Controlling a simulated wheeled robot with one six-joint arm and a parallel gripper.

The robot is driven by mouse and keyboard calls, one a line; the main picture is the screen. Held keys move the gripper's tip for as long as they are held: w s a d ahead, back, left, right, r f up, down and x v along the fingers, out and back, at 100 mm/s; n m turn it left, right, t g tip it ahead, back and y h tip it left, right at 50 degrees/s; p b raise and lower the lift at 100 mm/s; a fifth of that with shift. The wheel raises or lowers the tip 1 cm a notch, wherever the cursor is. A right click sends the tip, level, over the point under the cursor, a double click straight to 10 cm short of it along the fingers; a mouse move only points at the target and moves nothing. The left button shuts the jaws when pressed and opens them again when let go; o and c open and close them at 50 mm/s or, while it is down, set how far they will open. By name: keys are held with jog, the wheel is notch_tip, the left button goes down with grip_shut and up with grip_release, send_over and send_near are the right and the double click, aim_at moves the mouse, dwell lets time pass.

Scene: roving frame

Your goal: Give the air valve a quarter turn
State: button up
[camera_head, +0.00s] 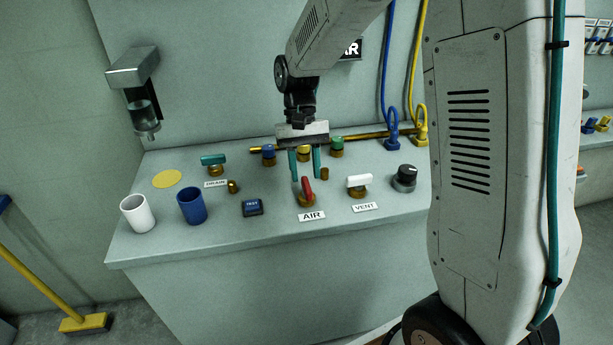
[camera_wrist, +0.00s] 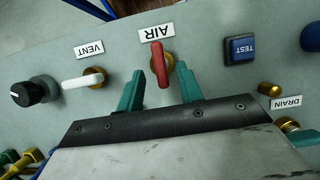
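The air valve has a red lever handle (camera_head: 307,187) on a brass base, behind the AIR label (camera_head: 312,216) on the bench top. In the wrist view the red handle (camera_wrist: 160,63) runs roughly front to back, pointing from near the label toward my gripper. My gripper (camera_head: 306,178) is open and points down over the valve. Its two teal fingers (camera_wrist: 161,76) show on either side of the handle's near end, with a gap on each side. Whether the fingertips are low enough to flank the handle is hard to tell.
The white VENT handle (camera_head: 359,181) and black knob (camera_head: 404,178) stand to the right. The TEST button (camera_head: 252,207), teal DRAIN handle (camera_head: 213,160), blue cup (camera_head: 192,206) and white cup (camera_head: 138,213) are left. Capped fittings and a brass pipe (camera_head: 375,134) lie behind.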

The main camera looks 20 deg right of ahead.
jog(key=v, duration=0.5)
jog(key=shift+r, duration=0.15)
jog(key=shift+w, duration=0.1)
jog(key=s+d+r+n+t, duration=0.1)
jog(key=s+r+t, duration=0.1)
jog(key=s, duration=1.1)
jog(key=s+d+r+n+t, duration=0.1)
jog(key=s+r+t, duration=0.2)
jog(key=s, duration=1.1)
notch_tip(320, 180, up, 3)
jog(key=shift+d+f+t+h, duration=0.15)
jog(key=shift+d+t+h, duration=0.15)
jog(key=shift+h, duration=0.1)
